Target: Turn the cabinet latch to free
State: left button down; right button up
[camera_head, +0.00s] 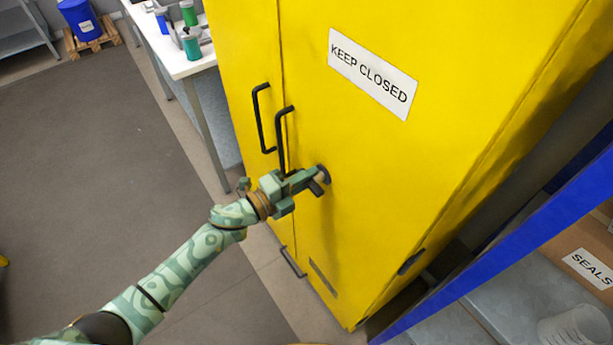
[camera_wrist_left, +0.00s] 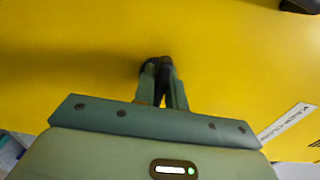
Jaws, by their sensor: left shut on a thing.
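The yellow cabinet (camera_head: 380,170) stands in front of me with both its doors shut. The cabinet latch (camera_head: 323,175) is a small dark knob-like part on the right door, below and right of the black door handles. My left gripper (camera_head: 316,180) is at the latch and shut on it. In the left wrist view the fingers (camera_wrist_left: 161,88) close around the dark latch (camera_wrist_left: 163,70) against the yellow door. The fingers hide part of the latch, so its exact angle is hard to tell. My right gripper is not in view.
Two black handles (camera_head: 281,140) sit just above my left gripper. A "KEEP CLOSED" label (camera_head: 372,73) is higher on the door. A blue rack (camera_head: 500,250) stands close on the right, a white bench (camera_head: 184,60) at the back left.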

pick_arm(q)
jog(key=c, duration=1.4)
grip_release()
jog(key=shift+c, duration=0.2)
jog(key=v, duration=1.6)
jog(key=shift+a, duration=0.2)
